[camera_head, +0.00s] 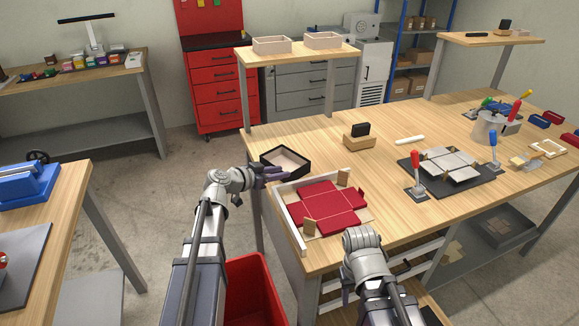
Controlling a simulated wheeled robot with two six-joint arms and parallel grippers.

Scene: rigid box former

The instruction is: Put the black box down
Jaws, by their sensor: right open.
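The black box (300,166) is an open tray with black walls and a light inside. It is at the left edge of the wooden table, behind the red blank. My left gripper (275,174) is at its near left wall, with the dark fingers over that wall, and appears shut on it. Whether the box's underside touches the table is hard to tell. My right gripper (362,238) is at the table's front edge, apart from the box. Its wrist hides most of its fingers, and nothing shows in it.
A flat red box blank (328,205) lies in a white-edged frame (292,222) just in front of the box. A wooden block with a black piece (359,138) stands to the right. A dark fixture with toggle clamps (447,170) is further right. Bare tabletop lies between them.

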